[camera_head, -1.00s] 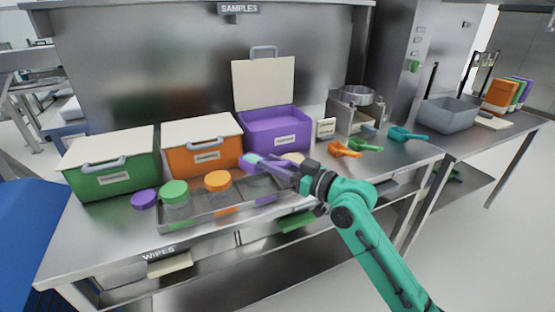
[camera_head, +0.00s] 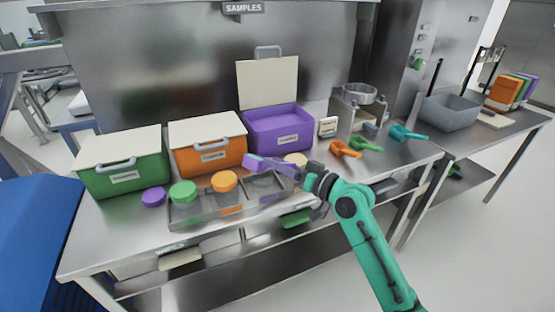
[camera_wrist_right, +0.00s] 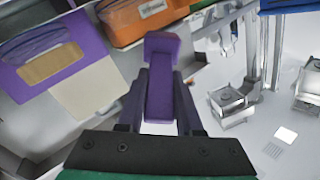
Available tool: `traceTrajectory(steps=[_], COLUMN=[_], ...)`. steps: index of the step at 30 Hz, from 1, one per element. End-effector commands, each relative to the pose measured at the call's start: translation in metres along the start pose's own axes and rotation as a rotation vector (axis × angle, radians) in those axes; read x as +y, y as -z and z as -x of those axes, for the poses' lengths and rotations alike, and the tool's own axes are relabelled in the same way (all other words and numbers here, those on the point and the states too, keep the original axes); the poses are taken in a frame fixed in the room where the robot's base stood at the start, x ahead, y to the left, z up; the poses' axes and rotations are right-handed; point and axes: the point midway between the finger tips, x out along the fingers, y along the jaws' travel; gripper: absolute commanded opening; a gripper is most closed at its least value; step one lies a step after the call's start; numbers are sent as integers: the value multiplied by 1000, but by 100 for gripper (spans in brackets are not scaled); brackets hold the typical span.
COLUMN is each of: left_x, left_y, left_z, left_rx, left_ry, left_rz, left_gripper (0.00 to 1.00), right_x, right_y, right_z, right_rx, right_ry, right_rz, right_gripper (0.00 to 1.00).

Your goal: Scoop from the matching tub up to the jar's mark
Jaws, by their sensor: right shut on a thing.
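The purple tub (camera_head: 278,138) stands on the bench with its pale lid (camera_head: 267,82) raised; it also shows in the wrist view (camera_wrist_right: 88,45). My right gripper (camera_head: 301,177) is shut on a purple scoop (camera_head: 262,164), which also shows in the wrist view (camera_wrist_right: 162,75). The scoop is in front of the tub, above the right part of a clear-sided tray (camera_head: 205,217). An uncapped clear jar (camera_head: 262,183) is partly hidden below the scoop. Its mark and the scoop's contents cannot be made out. A purple lid (camera_head: 153,197) lies left of the tray. My left gripper is not in view.
Closed green (camera_head: 125,175) and orange (camera_head: 208,157) tubs stand left of the purple one. Green-capped (camera_head: 184,197) and orange-capped (camera_head: 224,186) jars stand in the tray. Orange (camera_head: 345,149), green (camera_head: 366,144) and teal (camera_head: 407,134) scoops lie at right. The bench's front left is clear.

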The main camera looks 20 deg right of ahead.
Motion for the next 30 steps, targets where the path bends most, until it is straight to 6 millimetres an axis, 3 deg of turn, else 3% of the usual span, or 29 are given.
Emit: traceTrajectory(steps=[30], left_x=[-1], left_y=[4], left_z=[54], left_rx=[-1], left_ry=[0], left_rz=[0], left_gripper=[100], right_x=[8], right_y=[3], right_z=[0], right_rx=[0], right_ry=[-1], right_rz=[-444], right_gripper=[0])
